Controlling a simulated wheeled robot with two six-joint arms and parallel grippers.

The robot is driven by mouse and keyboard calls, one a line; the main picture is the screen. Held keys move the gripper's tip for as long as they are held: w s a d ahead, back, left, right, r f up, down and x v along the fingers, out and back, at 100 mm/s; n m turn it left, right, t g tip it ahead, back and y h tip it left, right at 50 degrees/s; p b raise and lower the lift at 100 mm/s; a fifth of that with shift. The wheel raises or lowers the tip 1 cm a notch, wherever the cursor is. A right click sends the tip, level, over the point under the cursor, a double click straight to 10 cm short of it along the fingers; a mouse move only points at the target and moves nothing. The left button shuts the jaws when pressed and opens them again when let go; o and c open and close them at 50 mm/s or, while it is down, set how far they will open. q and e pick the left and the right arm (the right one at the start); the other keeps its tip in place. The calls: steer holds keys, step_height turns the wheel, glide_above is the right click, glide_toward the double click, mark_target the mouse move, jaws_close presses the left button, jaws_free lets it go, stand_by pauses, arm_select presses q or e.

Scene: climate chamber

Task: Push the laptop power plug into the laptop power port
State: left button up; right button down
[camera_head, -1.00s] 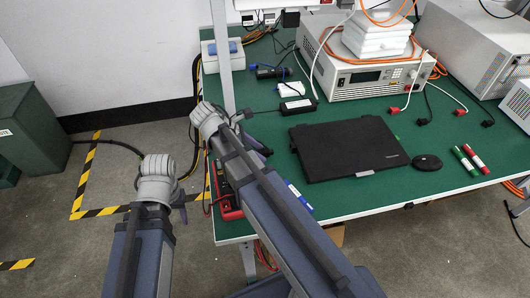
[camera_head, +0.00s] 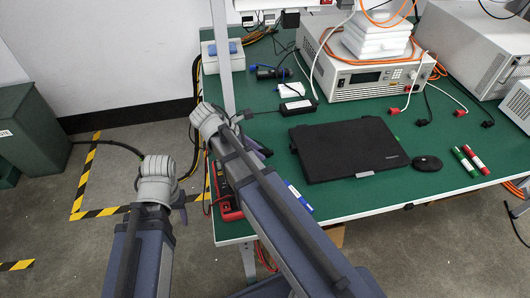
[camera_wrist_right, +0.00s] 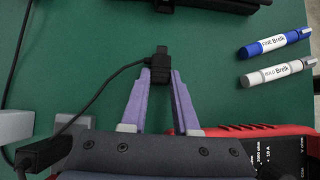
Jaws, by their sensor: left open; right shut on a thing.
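The closed black laptop (camera_head: 345,150) lies on the green table in the head view. Its dark edge (camera_wrist_right: 190,5) shows at the top of the wrist view. My right gripper (camera_wrist_right: 162,80) is shut on the black laptop power plug (camera_wrist_right: 161,56), whose tip points up in the picture, toward the laptop and apart from it. A thin black cable runs left from the plug. The port cannot be made out. In the head view my right forearm mostly hides the right gripper. My left gripper (camera_head: 181,203) is open, off the table over the floor, its fingers barely visible.
Blue (camera_wrist_right: 275,43) and white (camera_wrist_right: 278,72) markers lie right of the plug. A red-edged multimeter (camera_wrist_right: 280,155) is below them. A power adapter (camera_head: 298,106) lies behind the laptop, and a mouse (camera_head: 427,163) at its right. The table between plug and laptop looks clear.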

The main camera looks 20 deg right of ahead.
mark_target(272, 152)
steer(key=shift+r, duration=0.1)
steer(key=shift+r+p, duration=2.45)
steer(key=shift+p, duration=0.05)
steer(key=shift+a, duration=0.1)
steer(key=shift+w+a, duration=0.2)
steer(key=shift+a, duration=0.35)
steer(key=shift+w+a, duration=0.15)
steer(key=shift+a, duration=0.4)
step_height(272, 152, down, 5)
steer(key=b, duration=0.5)
steer(key=shift+d, duration=0.15)
steer(key=d, duration=0.1)
steer(key=s+d, duration=0.1)
steer(key=d, duration=0.3)
steer(key=shift+s+d+r, duration=0.15)
steer(key=shift+s+r, duration=0.05)
steer(key=shift+s, duration=0.1)
steer(key=shift+d, duration=0.3)
steer(key=shift+d, duration=0.15)
